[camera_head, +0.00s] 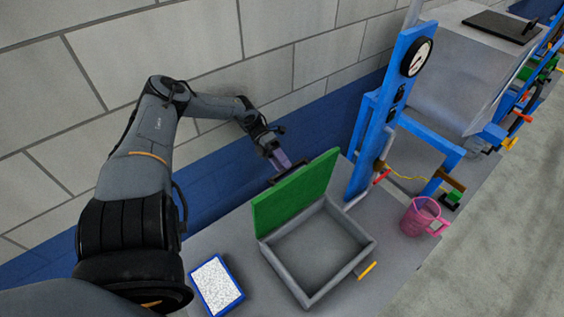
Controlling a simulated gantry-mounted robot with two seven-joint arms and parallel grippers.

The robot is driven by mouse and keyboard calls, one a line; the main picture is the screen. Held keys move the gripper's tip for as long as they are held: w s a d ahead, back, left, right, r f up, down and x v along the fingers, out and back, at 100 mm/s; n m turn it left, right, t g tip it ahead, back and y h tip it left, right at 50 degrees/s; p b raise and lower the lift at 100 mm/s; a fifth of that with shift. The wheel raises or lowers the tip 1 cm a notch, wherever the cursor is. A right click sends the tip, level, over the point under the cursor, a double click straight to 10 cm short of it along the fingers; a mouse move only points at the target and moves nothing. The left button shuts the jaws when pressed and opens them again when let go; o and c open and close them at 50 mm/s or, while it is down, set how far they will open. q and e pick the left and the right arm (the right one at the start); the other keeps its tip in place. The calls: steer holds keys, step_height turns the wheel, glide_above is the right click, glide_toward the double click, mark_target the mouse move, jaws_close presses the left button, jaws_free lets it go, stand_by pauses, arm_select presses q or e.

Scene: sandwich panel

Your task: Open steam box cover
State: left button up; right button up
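The steam box (305,285) is a grey, shallow open-topped box on the grey table. Its green cover (297,190) stands raised at the back edge, tilted up, and the box interior shows empty. My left gripper (279,163) is behind the top of the raised cover, close to a dark bar (288,174) there. I cannot tell whether it touches the bar or the cover, nor whether its fingers are open. My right gripper is not in view.
A blue-rimmed tray of white material (216,284) lies left of the box. A pink jug (421,217) stands right of it. A blue frame with a gauge (415,57) rises behind. A yellow handle (367,270) sticks out from the box's front. A brick wall runs behind my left arm.

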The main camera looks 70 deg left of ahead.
arm_select(q)
steer(key=shift+r, duration=0.2)
stand_by(0.4)
steer(key=w+d+r+p, duration=0.5)
steer(key=d+r+p, duration=0.5)
steer(key=shift+w+d+r+p, duration=0.15)
steer(key=shift+w+r+p, duration=0.15)
steer(key=shift+r+p, duration=0.1)
stand_by(0.4)
